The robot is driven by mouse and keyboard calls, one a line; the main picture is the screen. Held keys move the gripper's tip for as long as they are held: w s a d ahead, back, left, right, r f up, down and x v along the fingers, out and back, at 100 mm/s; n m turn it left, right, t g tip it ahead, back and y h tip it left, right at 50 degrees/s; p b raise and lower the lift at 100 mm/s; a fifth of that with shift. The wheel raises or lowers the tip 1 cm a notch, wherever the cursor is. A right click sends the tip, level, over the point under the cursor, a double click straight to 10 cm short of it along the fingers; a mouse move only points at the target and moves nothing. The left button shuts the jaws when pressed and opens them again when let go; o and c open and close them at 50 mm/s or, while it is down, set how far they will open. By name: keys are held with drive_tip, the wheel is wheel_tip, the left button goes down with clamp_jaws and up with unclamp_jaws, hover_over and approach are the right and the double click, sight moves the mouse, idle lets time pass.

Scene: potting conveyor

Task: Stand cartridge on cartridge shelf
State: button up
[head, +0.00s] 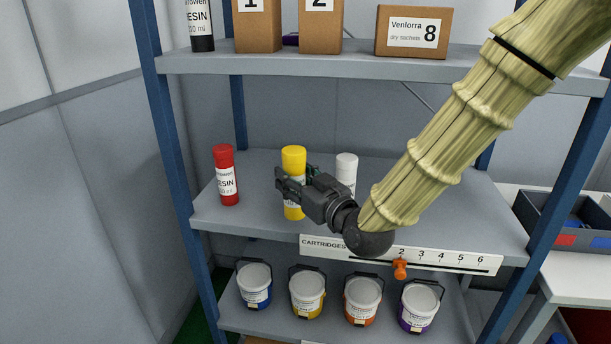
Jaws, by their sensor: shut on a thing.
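My gripper (282,182) reaches in from the right at the middle shelf and is shut on the yellow-capped cartridge (293,158). That cartridge is upright, with its white label partly hidden behind the gripper. Its base appears at or just above the shelf surface; I cannot tell whether it touches. The cartridge shelf (250,214) is the grey middle board, with a "CARTRIDGES" strip (450,260) on its front edge. A red cartridge (226,175) stands upright to the left. A white cartridge (346,168) stands to the right, its lower part hidden by my gripper and wrist.
An orange slider (400,269) sits on the numbered strip, near 2. Several lidded buckets (307,290) stand on the shelf below. Blue posts (172,130) frame the rack. Bare shelf shows between the red and yellow cartridges.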

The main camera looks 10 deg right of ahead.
drive_tip(key=w+a+f+p, duration=0.1)
drive_tip(key=w+a+f, duration=0.1)
drive_tip(key=w, duration=0.4)
drive_tip(key=w+a+f+p, duration=0.1)
drive_tip(key=w+a+f, duration=0.1)
drive_tip(key=w+a, duration=0.3)
drive_tip(key=shift+w+f, duration=0.35)
drive_tip(key=shift+w, duration=0.15)
drive_tip(key=shift+f, duration=0.15)
drive_tip(key=o, duration=1.4)
